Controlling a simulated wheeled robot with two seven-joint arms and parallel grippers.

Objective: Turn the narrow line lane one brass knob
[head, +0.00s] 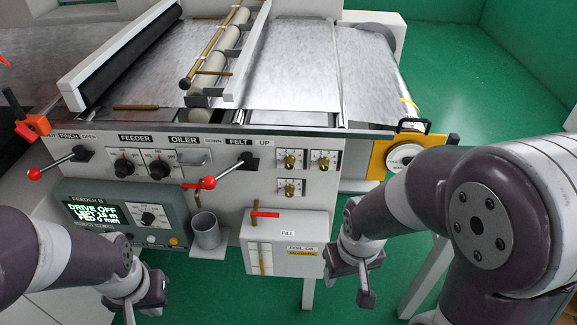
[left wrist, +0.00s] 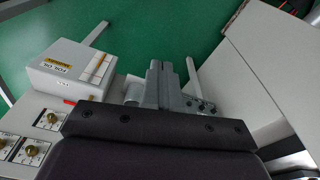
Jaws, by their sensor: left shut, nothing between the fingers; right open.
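Three small brass knobs sit on white plates on the machine's front panel: an upper left knob (head: 290,160), an upper right knob (head: 323,161) and a lower knob (head: 290,187). Their small labels are too small to read, so I cannot tell which is narrow line lane one. My right gripper (head: 364,285) is open, right of the oil box, below and right of the knobs.
The white foil oil box (head: 308,232) with a red handle juts out below the knobs. A grey cup (head: 206,232) and a red-ended lever (head: 209,182) are left of them. The grey control box (head: 120,210) reads "DRIVE OFF". A yellow plate (head: 379,160) is at right.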

